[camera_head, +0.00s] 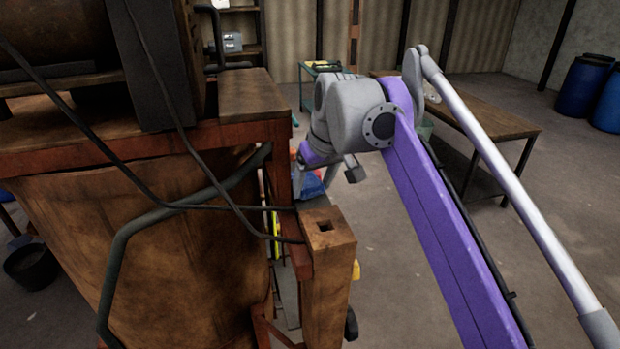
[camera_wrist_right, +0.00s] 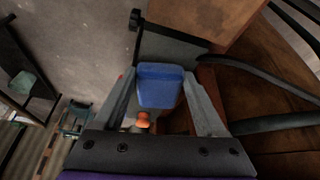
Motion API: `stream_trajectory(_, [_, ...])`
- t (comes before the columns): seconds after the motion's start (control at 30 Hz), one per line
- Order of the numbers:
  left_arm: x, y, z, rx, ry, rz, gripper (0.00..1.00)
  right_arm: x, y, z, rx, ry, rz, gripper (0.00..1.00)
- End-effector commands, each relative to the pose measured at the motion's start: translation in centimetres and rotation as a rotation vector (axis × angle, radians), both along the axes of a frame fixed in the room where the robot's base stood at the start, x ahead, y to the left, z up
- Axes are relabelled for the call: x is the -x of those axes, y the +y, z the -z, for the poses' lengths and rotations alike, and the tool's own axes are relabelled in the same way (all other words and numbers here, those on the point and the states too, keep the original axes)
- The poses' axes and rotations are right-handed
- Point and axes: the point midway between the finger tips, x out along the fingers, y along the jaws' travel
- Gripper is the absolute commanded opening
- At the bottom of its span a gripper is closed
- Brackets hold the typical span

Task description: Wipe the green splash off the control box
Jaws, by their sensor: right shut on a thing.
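My right gripper (camera_wrist_right: 160,76) is shut on a blue block-like wiper (camera_wrist_right: 160,90), whose exact kind I cannot tell. In the head view the right gripper (camera_head: 312,176) is partly hidden, with the blue wiper (camera_head: 310,187) just behind the top of a rusty brown post. A grey panel (camera_wrist_right: 170,47) lies beyond the wiper in the right wrist view and may be the control box; I cannot tell whether they touch. I cannot make out the green splash. My left gripper is not in view.
The rusty brown post (camera_head: 328,235) and large rusty vat frame (camera_head: 190,250) stand close left of my right arm. Dark pipes (camera_head: 120,250) and cables cross the frame. A wooden table (camera_head: 490,115) and blue barrels (camera_head: 585,85) stand farther right. Open floor lies between.

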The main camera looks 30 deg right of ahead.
Motion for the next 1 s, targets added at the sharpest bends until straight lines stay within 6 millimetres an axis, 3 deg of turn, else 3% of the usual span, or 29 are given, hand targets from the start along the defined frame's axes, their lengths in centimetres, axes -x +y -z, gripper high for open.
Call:
stream_trajectory(0.57, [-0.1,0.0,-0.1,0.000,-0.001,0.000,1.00,3.6,0.9,0.1,-0.002,0.009,-0.001,0.12])
stream_trajectory(1.0, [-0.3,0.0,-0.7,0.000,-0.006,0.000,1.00,3.6,0.9,-0.6,-0.001,0.004,0.000,0.12])
